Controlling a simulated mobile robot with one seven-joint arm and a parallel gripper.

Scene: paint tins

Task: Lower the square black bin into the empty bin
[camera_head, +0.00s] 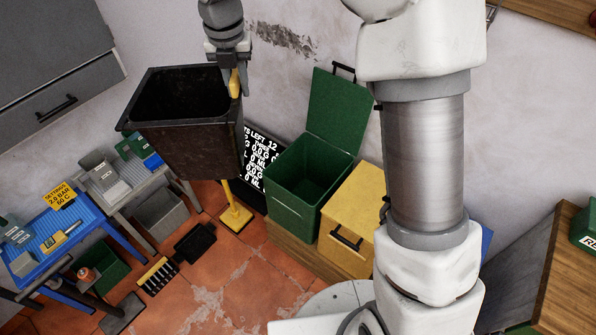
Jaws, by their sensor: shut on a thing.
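The square black bin (190,140) is a dark, worn, open-topped box at the left of centre. My gripper (234,85) is shut on its right rim and holds it up in the air, a little tilted. A green bin (292,200) with its lid (333,112) raised stands below and to the right of the black bin. Its inside looks empty as far as I can see. The black bin is apart from the green bin. The fingertips are partly hidden against the bin's rim.
A yellow bin (350,215) with a shut lid stands right of the green bin. A black sign with white text (258,155) stands behind. A yellow-handled floor tool (234,213) is under the black bin. Tables (60,240) with items stand at left. My arm covers the right middle.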

